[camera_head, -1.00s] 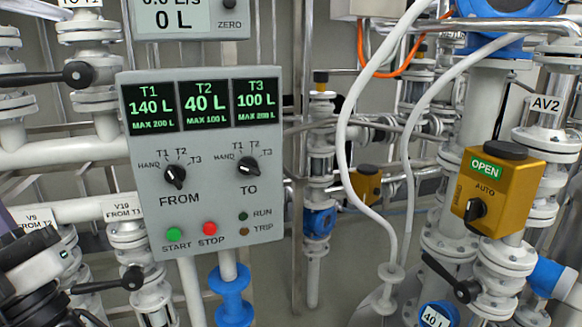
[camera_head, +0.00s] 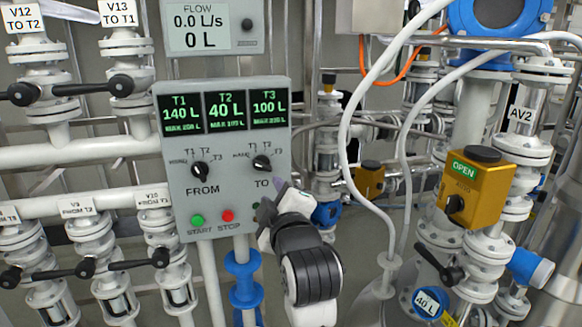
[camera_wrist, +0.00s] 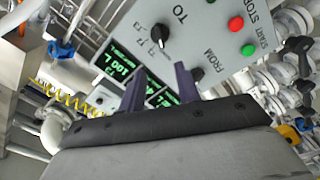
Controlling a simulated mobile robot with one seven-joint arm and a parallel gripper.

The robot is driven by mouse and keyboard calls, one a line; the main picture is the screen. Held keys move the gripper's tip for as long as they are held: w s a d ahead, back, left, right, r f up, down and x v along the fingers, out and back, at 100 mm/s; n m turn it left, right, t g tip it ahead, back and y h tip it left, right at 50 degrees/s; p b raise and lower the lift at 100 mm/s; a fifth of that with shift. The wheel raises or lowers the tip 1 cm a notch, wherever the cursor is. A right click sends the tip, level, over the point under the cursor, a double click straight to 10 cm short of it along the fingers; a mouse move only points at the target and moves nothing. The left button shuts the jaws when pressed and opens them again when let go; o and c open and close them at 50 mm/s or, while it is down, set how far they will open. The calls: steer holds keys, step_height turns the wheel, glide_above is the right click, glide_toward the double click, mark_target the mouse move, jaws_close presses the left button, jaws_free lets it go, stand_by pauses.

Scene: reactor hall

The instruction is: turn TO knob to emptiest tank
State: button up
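The grey control panel (camera_head: 228,222) faces me. Its screens read T1 (camera_head: 181,113) 140 L, T2 (camera_head: 226,110) 40 L and T3 (camera_head: 270,108) 100 L; T2 shows the lowest volume. The black TO knob (camera_head: 262,163) is at the panel's right, with T1, T2 and T3 marks above it; I cannot make out its pointer surely. In the wrist view the TO knob (camera_wrist: 162,32) lies beyond my fingertips. My gripper (camera_head: 271,196) is just below the TO knob, apart from it. Its two purple fingers (camera_wrist: 158,76) are spread and empty.
The FROM knob (camera_head: 200,170) sits left of the TO knob. The green START button (camera_head: 197,221) and red STOP button (camera_head: 227,215) are below. White valves and pipes stand at the left. A hanging white hose (camera_head: 345,150) and a yellow valve box (camera_head: 476,187) are at the right.

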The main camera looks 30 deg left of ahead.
mark_target(262, 167)
steer(key=p+x, duration=0.1)
steer(key=x, duration=0.3)
steer(key=p+x, duration=0.1)
steer(key=x, duration=0.4)
steer(key=p+x, duration=0.1)
steer(key=x, duration=0.3)
steer(key=shift+w+a+f, duration=0.1)
steer(key=shift+w+f, duration=0.15)
steer(key=shift+w, duration=0.25)
jaws_close()
